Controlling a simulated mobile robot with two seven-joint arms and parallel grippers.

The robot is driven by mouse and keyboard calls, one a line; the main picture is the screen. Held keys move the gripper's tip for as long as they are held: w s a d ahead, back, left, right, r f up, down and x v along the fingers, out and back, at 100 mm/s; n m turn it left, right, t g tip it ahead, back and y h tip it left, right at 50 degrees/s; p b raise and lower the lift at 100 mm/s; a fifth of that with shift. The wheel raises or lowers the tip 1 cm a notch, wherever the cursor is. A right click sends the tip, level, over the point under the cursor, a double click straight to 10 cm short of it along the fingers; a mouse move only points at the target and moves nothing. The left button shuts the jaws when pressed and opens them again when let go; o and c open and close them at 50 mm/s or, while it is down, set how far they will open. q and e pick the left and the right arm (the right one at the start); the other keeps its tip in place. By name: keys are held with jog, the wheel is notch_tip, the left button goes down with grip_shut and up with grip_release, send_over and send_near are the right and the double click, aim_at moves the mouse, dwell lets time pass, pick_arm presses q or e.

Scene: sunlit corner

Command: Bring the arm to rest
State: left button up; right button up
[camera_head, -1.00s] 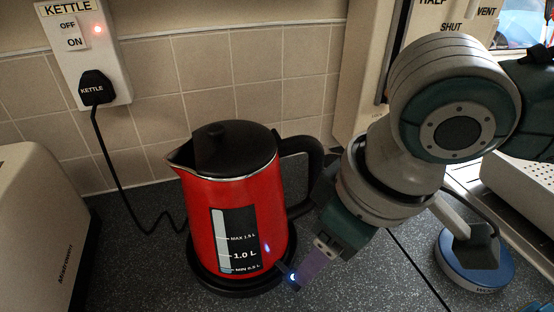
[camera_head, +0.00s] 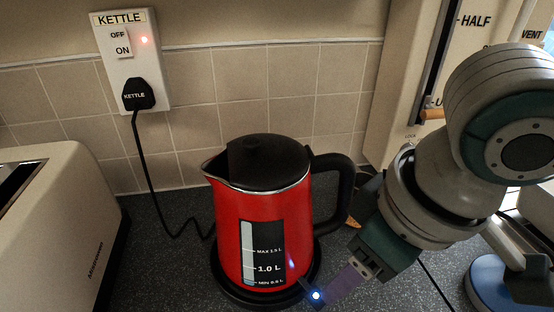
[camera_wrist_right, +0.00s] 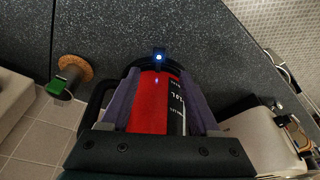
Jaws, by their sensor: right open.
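The red kettle (camera_head: 232,225) with a black lid and handle stands upright on its dark base (camera_head: 236,293). Its window shows the water level near 1.0 L. A small lever with a lit blue light (camera_head: 316,296) sticks out low at its front right. My right gripper (camera_head: 346,284) is at the kettle's lower right, close to this lever. In the right wrist view the open gripper (camera_wrist_right: 160,92) has its two purple fingers apart, with the red kettle (camera_wrist_right: 149,105) showing between them and the lit lever (camera_wrist_right: 160,56) just beyond. Contact cannot be told. My left gripper is out of view.
A cream toaster (camera_head: 62,215) stands at the left. The wall socket (camera_head: 130,60) holds the kettle's plug (camera_head: 138,95), its red light lit. A blue round-based object (camera_head: 486,282) stands at the right. Some worktop (camera_head: 165,260) is clear between toaster and kettle.

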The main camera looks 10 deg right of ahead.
jog(key=s+a+r+y, duration=0.1)
jog(key=s+a+y, duration=0.1)
jog(key=s+a, duration=0.35)
jog(key=s+d+r+m+t+h+p, duration=0.1)
jog(key=s+d+m+h+p, duration=0.2)
jog(key=s+d, duration=0.7)
notch_tip(320, 180, up, 34)
jog(key=w+d+m+p, duration=0.1)
jog(key=w+p, duration=0.1)
jog(key=p, duration=3)
jog(key=shift+d+p, duration=0.35)
jog(key=shift+p, duration=0.05)
